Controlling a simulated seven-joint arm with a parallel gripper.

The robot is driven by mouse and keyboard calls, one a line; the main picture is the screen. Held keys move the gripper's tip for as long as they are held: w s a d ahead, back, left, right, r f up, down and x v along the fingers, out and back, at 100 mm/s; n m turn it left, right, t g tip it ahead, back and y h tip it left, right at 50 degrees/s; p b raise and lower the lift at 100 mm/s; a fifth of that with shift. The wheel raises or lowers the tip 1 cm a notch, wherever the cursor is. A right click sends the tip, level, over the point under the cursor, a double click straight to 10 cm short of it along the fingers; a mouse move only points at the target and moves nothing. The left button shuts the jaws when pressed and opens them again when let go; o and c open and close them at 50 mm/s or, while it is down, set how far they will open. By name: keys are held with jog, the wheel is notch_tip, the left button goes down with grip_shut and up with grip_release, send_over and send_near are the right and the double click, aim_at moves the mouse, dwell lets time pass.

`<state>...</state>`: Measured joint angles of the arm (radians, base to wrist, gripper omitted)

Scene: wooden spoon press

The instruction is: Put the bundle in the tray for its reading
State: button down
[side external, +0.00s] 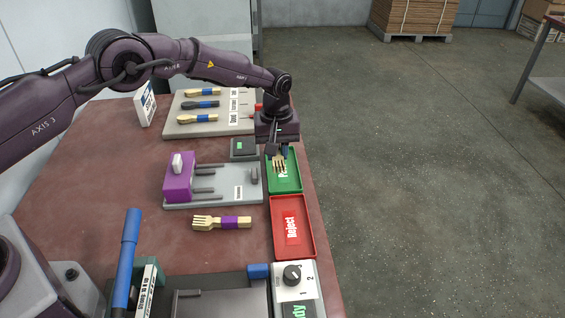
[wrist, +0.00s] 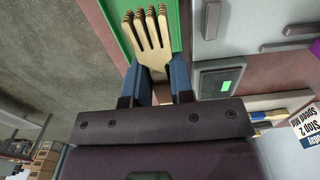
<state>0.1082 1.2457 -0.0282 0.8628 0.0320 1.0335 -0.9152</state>
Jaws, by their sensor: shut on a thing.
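My gripper (side external: 278,152) is shut on a pale wooden fork bundle (side external: 279,166), whose tines point down over the far part of the green tray (side external: 296,186). In the wrist view the bundle (wrist: 148,30) sticks out between my blue fingertips (wrist: 157,66), with the green tray (wrist: 118,30) behind it. I cannot tell if the tines touch the tray, and the held end and any band are hidden. A dark box with a green display (side external: 243,148) stands just left of the tray; it also shows in the wrist view (wrist: 222,82). The red Reject tray (side external: 306,250) is empty.
A second fork bundle (side external: 222,223) with a purple band lies on the table. A grey fixture with a purple block (side external: 178,184) stands left of the green tray. A board (side external: 180,130) holds several bundles at the back. A dial box (side external: 294,280) is in front.

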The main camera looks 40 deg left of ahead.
jog(key=shift+w+f, duration=0.8)
jog(key=shift+f, duration=0.3)
jog(key=shift+w+d+f, duration=0.1)
jog(key=shift+f, duration=1.35)
jog(key=shift+f, duration=0.1)
jog(key=c, duration=1)
grip_release()
notch_tip(320, 180, up, 12)
jog(key=shift+r, duration=0.15)
